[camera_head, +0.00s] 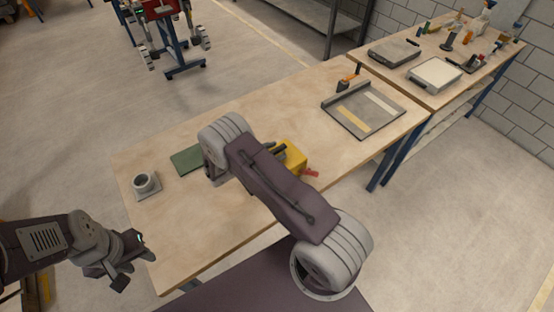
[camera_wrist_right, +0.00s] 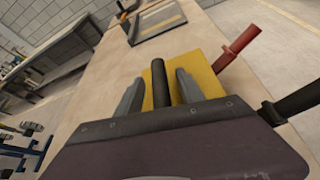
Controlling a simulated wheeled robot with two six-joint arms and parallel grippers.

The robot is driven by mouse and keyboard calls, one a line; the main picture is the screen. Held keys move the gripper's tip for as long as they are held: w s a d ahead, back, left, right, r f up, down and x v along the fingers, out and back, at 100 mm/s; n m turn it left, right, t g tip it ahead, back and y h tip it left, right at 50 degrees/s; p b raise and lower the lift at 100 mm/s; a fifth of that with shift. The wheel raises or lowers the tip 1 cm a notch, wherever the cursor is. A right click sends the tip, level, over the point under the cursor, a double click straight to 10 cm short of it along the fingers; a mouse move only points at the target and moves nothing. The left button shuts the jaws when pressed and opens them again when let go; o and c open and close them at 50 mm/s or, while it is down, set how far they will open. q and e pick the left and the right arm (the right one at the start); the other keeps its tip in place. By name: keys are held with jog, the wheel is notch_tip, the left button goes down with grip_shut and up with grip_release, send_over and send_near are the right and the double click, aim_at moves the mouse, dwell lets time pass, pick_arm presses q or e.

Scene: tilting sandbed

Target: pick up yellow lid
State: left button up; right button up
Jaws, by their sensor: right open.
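The yellow lid (camera_head: 296,155) shows at the middle of the table in the head view, partly hidden behind my right arm. In the right wrist view the yellow lid (camera_wrist_right: 211,68) lies under and just beyond my right gripper (camera_wrist_right: 158,82). A black bar-like handle (camera_wrist_right: 159,88) stands between the two grey fingers, with a gap visible on each side. The right gripper is open. My left gripper (camera_head: 122,270) hangs off the table's front left corner, far from the lid; its finger gap is unclear.
A red handle (camera_wrist_right: 237,43) sticks out beside the lid. A green mat (camera_head: 186,160) and a grey cup-like part (camera_head: 145,183) lie to the left. A shallow grey tray (camera_head: 390,130) is at the right. A second table (camera_head: 455,62) stands beyond. Bare tabletop lies behind the lid.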

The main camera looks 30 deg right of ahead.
aim_at(277, 150)
jog(key=shift+s, duration=0.1)
grip_shut()
jog(key=shift+r, duration=0.15)
jog(key=shift+r, duration=0.25)
jog(key=r, duration=0.2)
jog(key=r+b, duration=0.1)
jog(key=r, duration=0.1)
jog(key=shift+s+d, duration=0.15)
jog(key=shift+d, duration=0.2)
jog(key=s+d+r+b, duration=0.1)
jog(key=s+d+r, duration=0.3)
jog(key=d, duration=0.5)
notch_tip(277, 150, up, 2)
jog(key=shift+s+d+r, duration=0.2)
jog(key=shift+s+d, duration=0.15)
jog(key=shift+s, duration=0.05)
